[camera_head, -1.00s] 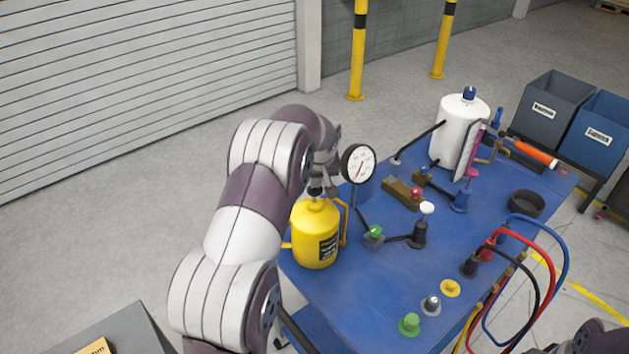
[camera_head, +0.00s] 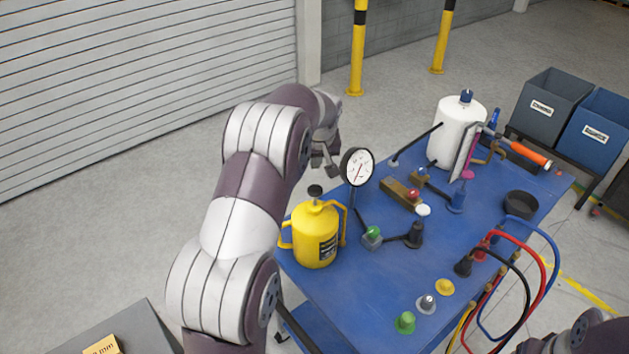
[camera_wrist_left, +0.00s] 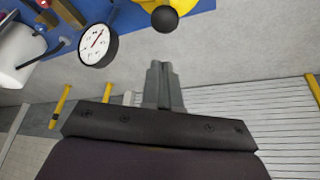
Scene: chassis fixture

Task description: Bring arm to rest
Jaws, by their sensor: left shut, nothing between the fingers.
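My left arm comes in from the left in the head view and bends over toward the blue table (camera_head: 345,300). My left gripper (camera_head: 328,172) is in the air above and behind the yellow canister (camera_head: 312,240), left of the pressure gauge (camera_head: 357,167). In the left wrist view its fingers (camera_wrist_left: 160,72) are together with nothing between them. The canister's black cap (camera_wrist_left: 164,19) and the gauge (camera_wrist_left: 97,45) show just beyond the fingertips, apart from them. Part of my right arm shows at the bottom right of the head view; its gripper is out of the picture.
The table holds a white cylinder (camera_head: 455,130), several coloured knobs and plugs, a black round dish (camera_head: 520,204), and red, blue and black cables (camera_head: 530,232). Two bins (camera_head: 550,100) stand at the right. Open floor (camera_head: 120,220) lies left of my arm.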

